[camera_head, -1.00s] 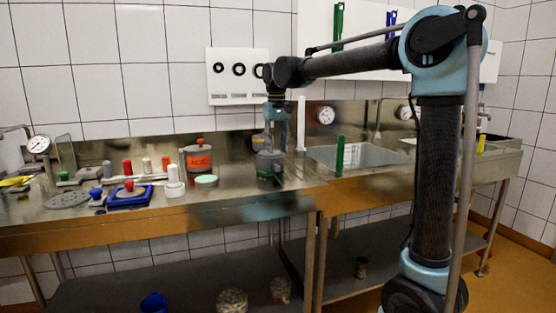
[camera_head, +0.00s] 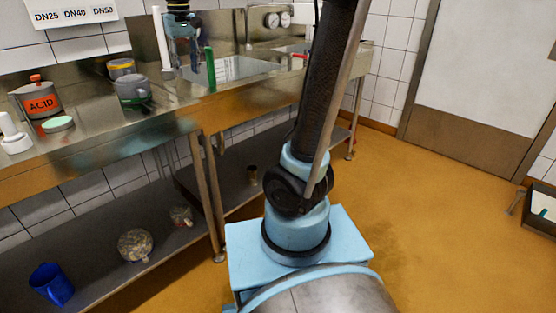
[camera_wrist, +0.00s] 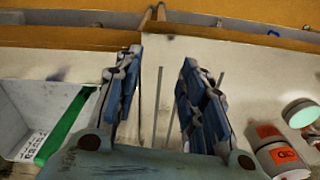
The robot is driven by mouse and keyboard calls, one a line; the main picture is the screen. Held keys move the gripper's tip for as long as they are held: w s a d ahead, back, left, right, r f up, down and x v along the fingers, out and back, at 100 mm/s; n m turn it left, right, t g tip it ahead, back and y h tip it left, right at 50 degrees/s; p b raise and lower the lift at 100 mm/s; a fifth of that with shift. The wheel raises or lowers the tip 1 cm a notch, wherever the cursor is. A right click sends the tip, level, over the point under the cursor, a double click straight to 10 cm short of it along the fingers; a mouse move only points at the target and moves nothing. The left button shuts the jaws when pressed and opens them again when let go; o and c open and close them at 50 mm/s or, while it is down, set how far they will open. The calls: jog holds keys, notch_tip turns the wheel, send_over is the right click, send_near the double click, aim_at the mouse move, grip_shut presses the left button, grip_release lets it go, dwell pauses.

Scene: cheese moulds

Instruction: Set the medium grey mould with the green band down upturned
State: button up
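The medium grey mould (camera_head: 132,89) stands on the steel counter right of the ACID pot. A green band (camera_head: 138,103) shows low on its side, near the counter. Its wider-looking end is up, but I cannot tell whether that end is closed. My gripper (camera_head: 187,58) is apart from it, to its upper right near the sink. The wrist view shows the two blue fingers (camera_wrist: 153,100) spread with nothing between them. I cannot make out the mould in the wrist view.
A grey mould with a yellow band (camera_head: 121,68) stands just behind. The ACID pot (camera_head: 38,98) and a pale green disc (camera_head: 58,124) are to the left. A white upright post (camera_head: 163,45), a green upright piece (camera_head: 210,67) and the sink (camera_head: 235,70) are to the right.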

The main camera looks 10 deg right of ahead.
jog(key=s+d+f+m, duration=0.1)
jog(key=s+d+f, duration=0.45)
jog(key=d, duration=0.25)
jog(key=s+d+f+m, duration=0.1)
jog(key=s+d+f, duration=0.45)
jog(key=d, duration=0.35)
jog(key=s+d+f+m, duration=0.1)
jog(key=s+d+f, duration=0.3)
jog(key=f, duration=0.3)
jog(key=s+d+f+m+t, duration=0.1)
jog(key=s+d+f, duration=0.3)
jog(key=s+f, duration=0.3)
jog(key=shift+d+f+t, duration=0.15)
jog(key=shift+f+t, duration=0.15)
jog(key=shift+f, duration=0.4)
jog(key=shift+w, duration=0.1)
jog(key=shift+w+f, duration=0.2)
jog(key=shift+w, duration=0.25)
